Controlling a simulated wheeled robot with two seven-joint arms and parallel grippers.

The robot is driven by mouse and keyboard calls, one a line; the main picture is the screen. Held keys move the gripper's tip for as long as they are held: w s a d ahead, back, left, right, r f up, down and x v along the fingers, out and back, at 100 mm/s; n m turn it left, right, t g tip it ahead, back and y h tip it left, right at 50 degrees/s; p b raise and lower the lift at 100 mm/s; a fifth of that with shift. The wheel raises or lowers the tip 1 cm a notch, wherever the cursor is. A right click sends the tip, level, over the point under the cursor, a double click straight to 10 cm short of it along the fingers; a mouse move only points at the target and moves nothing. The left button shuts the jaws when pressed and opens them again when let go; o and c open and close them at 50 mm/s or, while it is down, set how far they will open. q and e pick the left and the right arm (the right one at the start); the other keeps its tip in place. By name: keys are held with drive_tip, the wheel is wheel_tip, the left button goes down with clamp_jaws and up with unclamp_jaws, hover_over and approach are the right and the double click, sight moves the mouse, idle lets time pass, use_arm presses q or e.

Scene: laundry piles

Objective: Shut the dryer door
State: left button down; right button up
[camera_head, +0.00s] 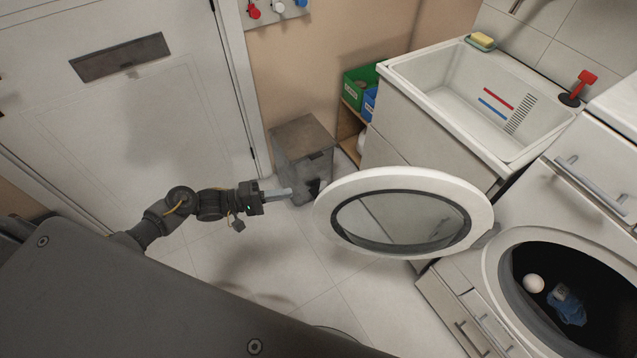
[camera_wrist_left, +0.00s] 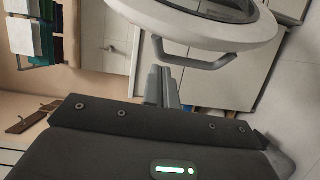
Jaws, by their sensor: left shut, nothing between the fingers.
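The dryer door (camera_head: 478,207) is a round white ring with a dark-rimmed glass pane. It stands wide open, swung out to the left of the dryer opening (camera_head: 497,262) at the right. My left gripper (camera_head: 290,192) is shut and empty, just left of the door's free edge, with a small gap in the head view. In the left wrist view the door (camera_wrist_left: 200,28) is ahead of the shut fingers (camera_wrist_left: 162,85), and its handle (camera_wrist_left: 205,60) is close beside their tips. I cannot tell whether they touch. My right gripper is not in view.
Inside the drum are a white ball (camera_head: 533,283) and a blue cloth (camera_head: 568,306). A sink (camera_head: 440,112) stands behind the door. A grey bin (camera_head: 301,146) stands on the floor behind my left gripper. The tiled floor (camera_head: 290,265) below the door is clear.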

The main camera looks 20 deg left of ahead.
use_arm(q)
drive_tip(key=r+p+x, duration=0.1)
drive_tip(key=x, duration=0.9)
drive_tip(key=shift+s+d+r+p, duration=0.15)
drive_tip(key=shift+s+p, duration=0.05)
drive_tip(key=shift+p, duration=0.15)
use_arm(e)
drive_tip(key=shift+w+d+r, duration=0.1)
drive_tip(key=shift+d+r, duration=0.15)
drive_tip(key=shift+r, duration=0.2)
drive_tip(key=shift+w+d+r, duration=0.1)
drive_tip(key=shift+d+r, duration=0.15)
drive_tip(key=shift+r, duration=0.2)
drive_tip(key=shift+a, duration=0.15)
